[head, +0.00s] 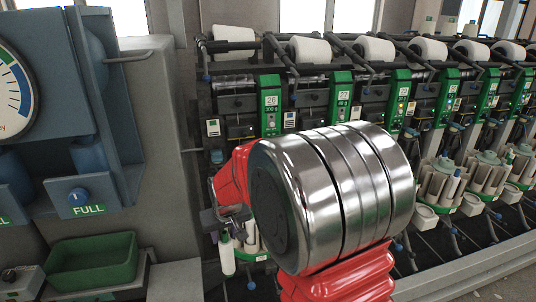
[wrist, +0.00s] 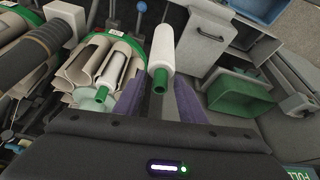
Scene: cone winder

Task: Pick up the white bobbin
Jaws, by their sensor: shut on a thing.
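The white bobbin (wrist: 162,48), a slim tube of white yarn with a green end, is between the two purple fingers of my gripper (wrist: 158,86) in the wrist view. The fingers are shut on it near its green end. In the head view the white bobbin (head: 227,256) hangs roughly upright below my gripper (head: 222,219), left of the winder's magazine. My red and silver arm hides part of the gripper and the machine there.
A round magazine (wrist: 88,68) with pale pockets stands just left of the bobbin in the wrist view; another white bobbin (wrist: 108,78) sits in it. A green tray (head: 92,264) is at the lower left of the head view. Winding units with white cones (head: 309,49) line the back.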

